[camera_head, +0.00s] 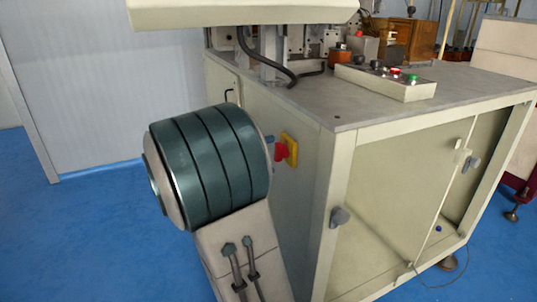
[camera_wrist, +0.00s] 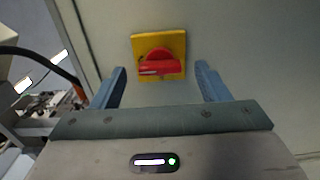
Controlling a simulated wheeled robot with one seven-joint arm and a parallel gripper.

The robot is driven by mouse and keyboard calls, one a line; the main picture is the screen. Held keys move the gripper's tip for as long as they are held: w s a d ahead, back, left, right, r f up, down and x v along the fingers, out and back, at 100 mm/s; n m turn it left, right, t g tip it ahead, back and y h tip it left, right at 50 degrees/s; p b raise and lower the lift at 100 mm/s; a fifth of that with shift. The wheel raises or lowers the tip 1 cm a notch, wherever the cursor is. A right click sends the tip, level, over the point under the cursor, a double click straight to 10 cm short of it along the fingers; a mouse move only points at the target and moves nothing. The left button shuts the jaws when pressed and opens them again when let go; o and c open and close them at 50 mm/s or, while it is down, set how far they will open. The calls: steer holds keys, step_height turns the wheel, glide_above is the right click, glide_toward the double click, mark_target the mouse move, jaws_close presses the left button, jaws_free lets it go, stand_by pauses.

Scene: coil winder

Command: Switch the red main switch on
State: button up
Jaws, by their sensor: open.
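The red main switch (camera_head: 281,151) is a red rotary knob on a yellow plate (camera_head: 291,147), mounted on the side panel of the cream machine cabinet. In the wrist view the red knob (camera_wrist: 160,66) sits on its yellow plate (camera_wrist: 174,42), with its handle bar lying about level. My gripper (camera_wrist: 161,82) is open and empty, with one blue finger to each side of the switch and apart from it. In the head view my arm's dark green wrist hides most of the gripper. Only a small bit of a finger shows beside the knob.
The cabinet top (camera_head: 330,100) carries a control box (camera_head: 386,82) with red, green and black buttons. A black cable (camera_head: 262,66) hangs above the panel. Blue floor (camera_head: 90,230) is free at left.

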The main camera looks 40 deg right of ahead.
steer(key=p+v, duration=0.2)
steer(key=v, duration=1)
steer(key=shift+p, duration=0.3)
steer(key=shift+a, duration=0.1)
steer(key=s+a+r+n+t+y+p, duration=0.1)
steer(key=s+a+r+t+y+p, duration=0.1)
steer(key=s+r+y+p, duration=0.65)
steer(key=s+a+r+n+t+y+p, duration=0.15)
steer(key=s+r+y+p, duration=0.35)
steer(key=p, duration=0.7)
steer(key=s+a+r+t+y+p, duration=0.2)
steer(key=a+r+t+y+p, duration=0.1)
steer(key=a+r+p, duration=0.3)
steer(key=shift+s+a+r+t+y+p, duration=0.35)
steer(key=shift+a+p, duration=0.6)
steer(key=shift+p, duration=0.65)
steer(key=shift+f, duration=0.1)
